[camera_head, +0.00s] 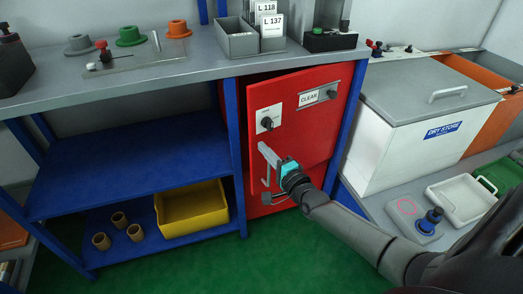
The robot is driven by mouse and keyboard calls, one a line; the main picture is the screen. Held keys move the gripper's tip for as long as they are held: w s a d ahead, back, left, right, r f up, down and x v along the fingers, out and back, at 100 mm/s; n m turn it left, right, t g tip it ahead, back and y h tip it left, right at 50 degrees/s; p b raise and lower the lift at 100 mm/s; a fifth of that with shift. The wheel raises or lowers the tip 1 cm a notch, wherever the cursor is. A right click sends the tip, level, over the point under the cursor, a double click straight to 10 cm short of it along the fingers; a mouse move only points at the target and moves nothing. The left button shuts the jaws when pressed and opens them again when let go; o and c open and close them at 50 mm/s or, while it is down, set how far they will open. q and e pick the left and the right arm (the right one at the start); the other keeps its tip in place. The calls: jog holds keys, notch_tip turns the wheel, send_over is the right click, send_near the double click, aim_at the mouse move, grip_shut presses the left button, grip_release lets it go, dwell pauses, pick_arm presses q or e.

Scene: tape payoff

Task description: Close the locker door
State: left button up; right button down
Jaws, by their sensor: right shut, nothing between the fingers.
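The red locker door (315,125) is under the bench, between blue posts. It bears a "CLEAR" label (318,96), a dark knob on a white plate (267,122) and a small dark knob at upper right. Its edges look out of line with the locker front, so it seems slightly ajar; the exact gap is hard to tell. My right gripper (277,163), with a cyan part, is shut and empty at the door's lower left, by a pale grey bracket-like part. Whether it touches the door cannot be told. My left gripper is not in view.
A white "DRY STORE" bin (400,155) stands right of the locker, behind my right arm. A yellow bin (190,208) and several brown cups sit on the lower shelf at left. Green floor (250,265) in front of the locker is clear.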

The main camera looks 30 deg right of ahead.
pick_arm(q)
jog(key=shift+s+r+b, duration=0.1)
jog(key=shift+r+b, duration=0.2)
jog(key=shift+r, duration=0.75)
pick_arm(e)
jog(key=shift+w, duration=1.05)
